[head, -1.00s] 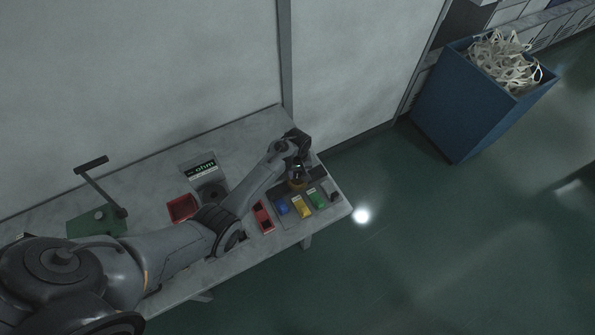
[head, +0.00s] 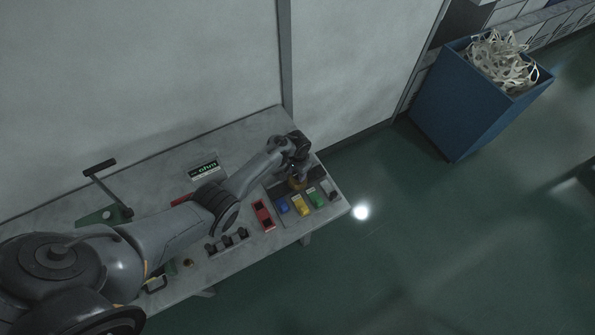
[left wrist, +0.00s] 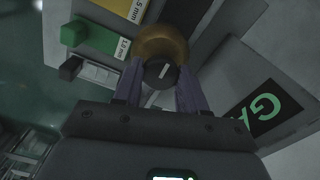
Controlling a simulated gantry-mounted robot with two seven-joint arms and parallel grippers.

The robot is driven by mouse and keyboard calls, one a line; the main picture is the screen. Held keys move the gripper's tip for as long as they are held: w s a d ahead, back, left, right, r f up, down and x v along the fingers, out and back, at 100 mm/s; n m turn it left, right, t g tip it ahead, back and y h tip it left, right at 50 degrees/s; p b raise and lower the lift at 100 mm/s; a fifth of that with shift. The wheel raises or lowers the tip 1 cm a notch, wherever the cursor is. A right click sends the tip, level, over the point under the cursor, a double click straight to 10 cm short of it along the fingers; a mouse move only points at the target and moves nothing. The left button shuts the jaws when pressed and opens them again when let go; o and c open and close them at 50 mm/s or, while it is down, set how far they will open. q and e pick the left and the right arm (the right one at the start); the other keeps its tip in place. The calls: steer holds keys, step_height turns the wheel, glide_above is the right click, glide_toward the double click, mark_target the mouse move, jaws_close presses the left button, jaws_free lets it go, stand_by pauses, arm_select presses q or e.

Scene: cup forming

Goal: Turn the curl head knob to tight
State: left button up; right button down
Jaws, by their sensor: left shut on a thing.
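The curl head knob is a small black round knob (left wrist: 161,73) with a white pointer line, set in front of a round brass part (left wrist: 163,45) in the left wrist view. The pointer line leans slightly right of upright in that picture. My left gripper's two purple fingers (left wrist: 159,78) stand on either side of the knob and are shut on it. In the head view my left gripper (head: 298,174) is over the brass part (head: 297,184) at the bench's right end, and the knob is hidden there. I cannot read any tight marking. My right gripper is not in view.
Blue (head: 283,207), yellow (head: 300,205) and green (head: 317,199) blocks sit close in front of my gripper. A red block (head: 263,215) lies left of them. A lever stand (head: 105,215) is at the bench's left. A blue bin (head: 465,100) stands on the floor.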

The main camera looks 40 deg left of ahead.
arm_select(q)
steer(key=m, duration=0.4)
steer(key=shift+m, duration=0.3)
steer(key=m, duration=0.4)
steer(key=shift+m+b, duration=0.3)
steer(key=m+b, duration=0.1)
steer(key=m, duration=0.3)
steer(key=shift+m, duration=0.3)
steer(key=m+b, duration=0.1)
steer(key=m, duration=0.3)
steer(key=shift+b, duration=0.4)
steer(key=shift+m, duration=0.4)
steer(key=o, duration=1.1)
steer(key=shift+c, duration=0.2)
